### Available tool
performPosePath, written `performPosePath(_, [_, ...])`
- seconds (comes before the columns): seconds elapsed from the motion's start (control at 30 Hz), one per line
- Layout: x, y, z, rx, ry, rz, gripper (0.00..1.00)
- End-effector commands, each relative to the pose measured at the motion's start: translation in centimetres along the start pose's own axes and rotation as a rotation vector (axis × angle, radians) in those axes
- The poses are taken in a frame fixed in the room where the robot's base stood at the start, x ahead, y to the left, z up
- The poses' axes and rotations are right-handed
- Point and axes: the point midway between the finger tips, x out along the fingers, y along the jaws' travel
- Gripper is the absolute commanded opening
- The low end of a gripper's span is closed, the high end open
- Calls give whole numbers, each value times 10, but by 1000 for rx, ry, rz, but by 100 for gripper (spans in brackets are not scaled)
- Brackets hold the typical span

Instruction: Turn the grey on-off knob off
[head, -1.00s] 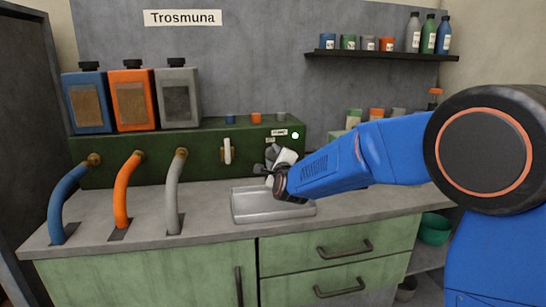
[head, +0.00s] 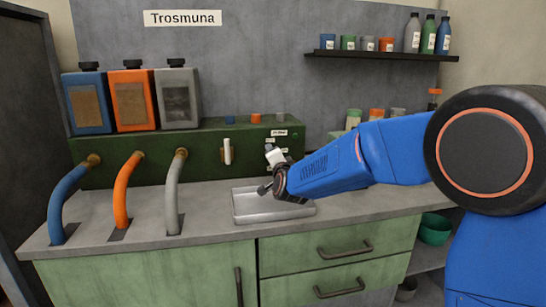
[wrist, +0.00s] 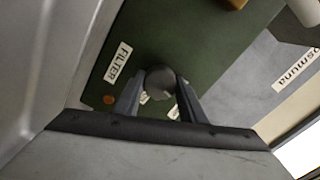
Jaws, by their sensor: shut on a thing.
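The grey knob (wrist: 160,82) sits on the front of the dark green machine box (head: 200,145). In the wrist view its round end shows between my two finger tips, one on each side. My gripper (wrist: 158,98) is shut on it; in the head view my gripper (head: 271,153) is at the right part of the box front, and hides most of the knob. A white label reading FILTER (wrist: 118,62) is beside the knob. A small dull orange-brown round spot (wrist: 108,99), perhaps an unlit lamp, is near the label. No green light shows in the head view.
A white upright handle (head: 227,151) is on the box front, left of my gripper. A metal tray (head: 270,216) lies on the counter below my gripper. Blue, orange and grey hoses (head: 126,190) run at the left. A shelf (head: 380,55) with cups and bottles hangs above right.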

Motion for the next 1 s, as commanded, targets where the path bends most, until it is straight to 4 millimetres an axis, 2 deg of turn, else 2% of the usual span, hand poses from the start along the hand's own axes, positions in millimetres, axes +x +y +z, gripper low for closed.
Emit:
performPosePath(0.4, [0, 1, 1, -194, -3, 3, 15])
performPosePath(0.97, [0, 2, 2, -224, -3, 3, 15])
performPosePath(1.0, [0, 2, 2, -224, -3, 3, 42])
